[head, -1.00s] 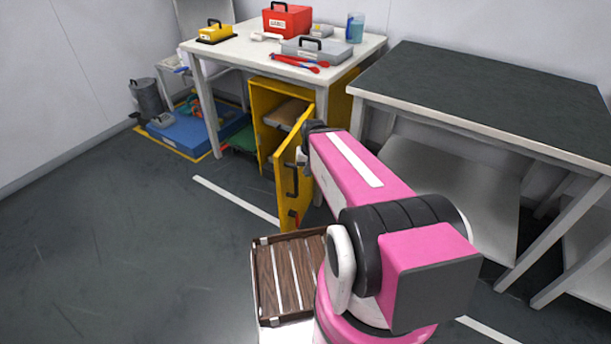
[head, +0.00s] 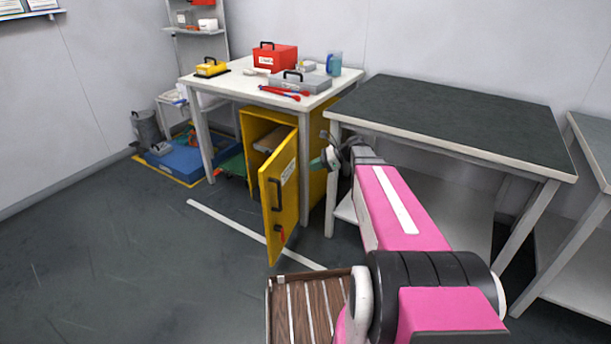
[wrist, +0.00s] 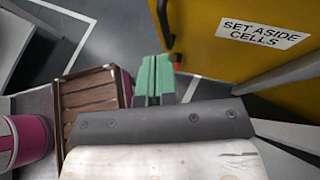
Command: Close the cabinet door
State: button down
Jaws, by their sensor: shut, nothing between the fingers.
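The yellow cabinet (head: 318,185) stands under the white table with its front open. Its door (head: 290,205) stands swung out toward me, hinged on the right. The door's outer face carries a black handle (head: 275,194), a red latch piece (head: 281,234) and a white label; the wrist view shows the label (wrist: 264,33) reading "SET ASIDE CELLS". My gripper (head: 328,158) is right of the door's outer face, near its top. Its green fingers (wrist: 154,78) are together and hold nothing. In the wrist view the door (wrist: 215,65) is ahead and right; I cannot tell the exact gap.
The white table (head: 240,88) holds a red box, a grey case and red pliers. A dark-topped bench (head: 450,120) stands right of the cabinet. A wooden slatted tray (head: 310,312) is close in front of me. Floor left of the door is clear.

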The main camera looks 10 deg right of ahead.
jog(key=x, duration=1.3)
jog(key=shift+w+a, duration=0.1)
jog(key=w+a+m+t+h, duration=0.5)
jog(key=w+a+m+t, duration=0.4)
jog(key=w+a, duration=1.4)
jog(key=w, duration=2.7)
jog(key=shift+w+a, duration=0.3)
jog(key=shift+w, duration=0.05)
